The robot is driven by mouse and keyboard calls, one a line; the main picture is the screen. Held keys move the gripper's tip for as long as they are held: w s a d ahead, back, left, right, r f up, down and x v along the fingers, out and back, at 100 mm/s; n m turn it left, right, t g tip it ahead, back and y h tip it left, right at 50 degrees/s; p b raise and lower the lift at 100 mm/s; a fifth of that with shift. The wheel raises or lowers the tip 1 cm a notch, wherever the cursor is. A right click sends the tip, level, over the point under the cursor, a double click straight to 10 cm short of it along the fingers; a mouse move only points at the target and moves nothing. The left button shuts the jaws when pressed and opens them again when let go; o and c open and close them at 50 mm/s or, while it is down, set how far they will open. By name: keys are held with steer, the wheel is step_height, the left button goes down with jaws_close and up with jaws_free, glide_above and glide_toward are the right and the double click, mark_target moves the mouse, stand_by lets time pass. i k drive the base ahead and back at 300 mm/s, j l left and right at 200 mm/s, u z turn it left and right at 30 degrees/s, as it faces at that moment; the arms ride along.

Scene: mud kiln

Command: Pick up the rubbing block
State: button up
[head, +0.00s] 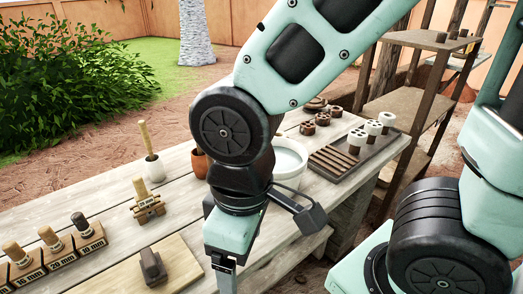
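What looks like the rubbing block (152,267) is a small dark brown block with a raised grip. It rests on a flat pale wooden board (182,264) near the front of the wooden table, at the bottom left of the head view. My gripper (224,285) hangs down to the right of the board, apart from the block. Its fingertips are cut off by the lower picture edge, so its opening does not show.
A rack (62,256) of labelled wooden-handled tools stands left of the board. Shelves (418,100) stand at right.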

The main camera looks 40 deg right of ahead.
mark_target(155, 272)
steer(key=k+j, duration=0.1)
steer(key=j, duration=1.05)
steer(key=k+j+u, duration=0.1)
steer(key=j, duration=0.5)
